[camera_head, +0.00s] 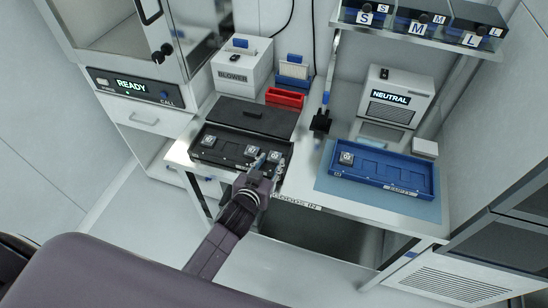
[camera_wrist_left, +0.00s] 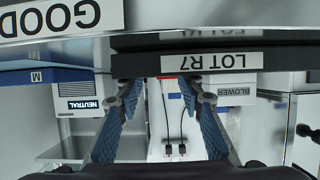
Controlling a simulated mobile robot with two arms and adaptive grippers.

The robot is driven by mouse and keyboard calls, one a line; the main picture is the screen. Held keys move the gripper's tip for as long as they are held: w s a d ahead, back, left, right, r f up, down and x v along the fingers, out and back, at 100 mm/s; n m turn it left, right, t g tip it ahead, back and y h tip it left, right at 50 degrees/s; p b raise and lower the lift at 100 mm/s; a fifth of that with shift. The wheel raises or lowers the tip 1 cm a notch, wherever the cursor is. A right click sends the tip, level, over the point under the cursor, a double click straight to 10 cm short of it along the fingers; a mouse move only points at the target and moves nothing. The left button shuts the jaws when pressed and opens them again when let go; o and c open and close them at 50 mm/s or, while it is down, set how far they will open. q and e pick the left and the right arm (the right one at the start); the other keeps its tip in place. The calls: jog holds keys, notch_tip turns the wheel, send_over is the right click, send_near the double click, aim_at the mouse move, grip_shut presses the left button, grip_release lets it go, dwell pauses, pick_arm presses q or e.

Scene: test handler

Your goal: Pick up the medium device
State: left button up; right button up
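The black tray (camera_head: 222,162) on the bench holds 3 small square devices, one at the left (camera_head: 208,141), one in the middle (camera_head: 251,150) and one at the right (camera_head: 276,155). They look alike in size here, and I cannot tell which is the medium one. My left gripper (camera_head: 268,163) is at the tray's right front, beside the middle and right devices. In the left wrist view my left gripper (camera_wrist_left: 161,90) has its blue-padded fingers apart with nothing between them. The tray's front (camera_wrist_left: 140,65) shows upside down there, with no device visible. My right gripper is out of view.
A blue tray (camera_head: 385,181) holding one device (camera_head: 346,158) lies on a blue mat at the right. A red bin (camera_head: 285,97), blower box (camera_head: 240,66) and NEUTRAL unit (camera_head: 395,97) stand behind. Bins marked S, M (camera_head: 418,28) and L sit on a shelf.

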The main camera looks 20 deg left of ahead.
aim_at(274, 158)
pick_arm(q)
jog(key=shift+x, duration=1.35)
jog(key=shift+f, duration=0.1)
jog(key=shift+c, duration=0.5)
jog(key=shift+s+f, duration=0.1)
jog(key=shift+f, duration=0.05)
jog(key=c, duration=0.7)
